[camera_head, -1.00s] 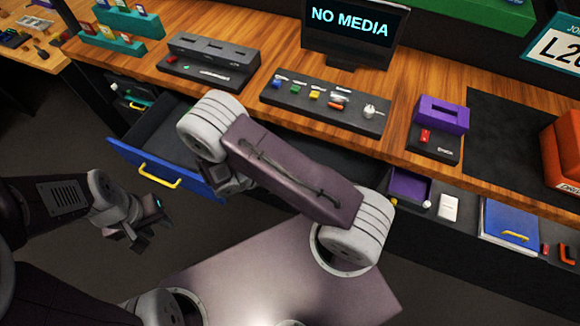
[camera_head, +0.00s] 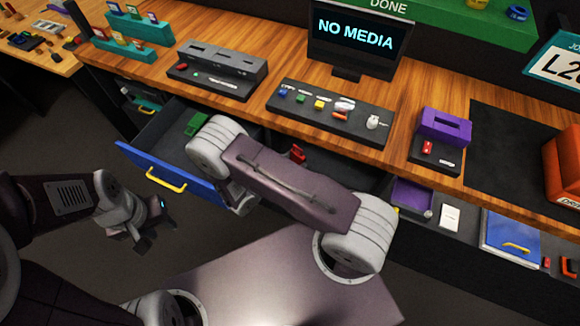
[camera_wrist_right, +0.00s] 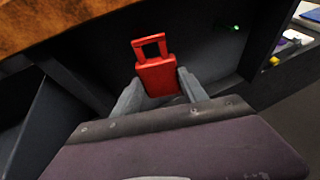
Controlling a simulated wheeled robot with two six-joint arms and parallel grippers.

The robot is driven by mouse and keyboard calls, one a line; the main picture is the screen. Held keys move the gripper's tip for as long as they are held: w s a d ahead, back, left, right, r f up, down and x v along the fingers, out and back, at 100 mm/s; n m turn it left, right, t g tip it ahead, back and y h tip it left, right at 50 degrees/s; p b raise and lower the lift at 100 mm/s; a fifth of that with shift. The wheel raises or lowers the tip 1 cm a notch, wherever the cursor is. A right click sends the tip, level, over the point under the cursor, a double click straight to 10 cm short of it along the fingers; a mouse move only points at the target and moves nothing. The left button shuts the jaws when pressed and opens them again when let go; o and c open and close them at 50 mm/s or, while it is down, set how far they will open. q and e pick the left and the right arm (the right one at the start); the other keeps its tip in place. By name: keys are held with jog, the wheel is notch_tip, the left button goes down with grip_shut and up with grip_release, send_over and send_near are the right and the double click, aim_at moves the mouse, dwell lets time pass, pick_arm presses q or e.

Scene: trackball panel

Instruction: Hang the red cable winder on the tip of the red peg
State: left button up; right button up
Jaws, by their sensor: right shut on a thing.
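A red piece with a rectangular loop at its top, which looks like the red cable winder (camera_wrist_right: 156,77), is between the fingers of my right gripper (camera_wrist_right: 158,92) in the right wrist view. The fingers are shut on its lower body, with the loop pointing away from the gripper. In the head view a red piece, probably the same one, shows under the worktop edge (camera_head: 297,153); my right gripper is hidden there behind my arm. My left gripper (camera_head: 150,222) hangs empty-looking at the left, its opening unclear. I cannot make out the red peg.
A blue-fronted drawer (camera_head: 165,172) stands open at the left, with a green piece (camera_head: 195,123) inside. The wooden worktop (camera_head: 245,110) overhangs the dark space around my right gripper. A purple open compartment (camera_head: 410,194) lies further right. A small green light (camera_wrist_right: 236,27) shows on the dark wall.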

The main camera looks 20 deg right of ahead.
jog(key=shift+w+d+f+b, duration=0.1)
jog(key=shift+w+d+b, duration=0.1)
jog(key=shift+w+d, duration=0.6)
jog(key=shift+w+d+f+b, duration=0.15)
jog(key=shift+w+d, duration=0.45)
jog(key=shift+d, duration=0.3)
jog(key=shift+w+d+f+b, duration=0.35)
jog(key=shift+w+d+b, duration=0.1)
jog(key=shift+d, duration=0.05)
jog(key=o, duration=1.5)
jog(key=shift+c, duration=0.2)
jog(key=v, duration=0.9)
jog(key=shift+r, duration=0.1)
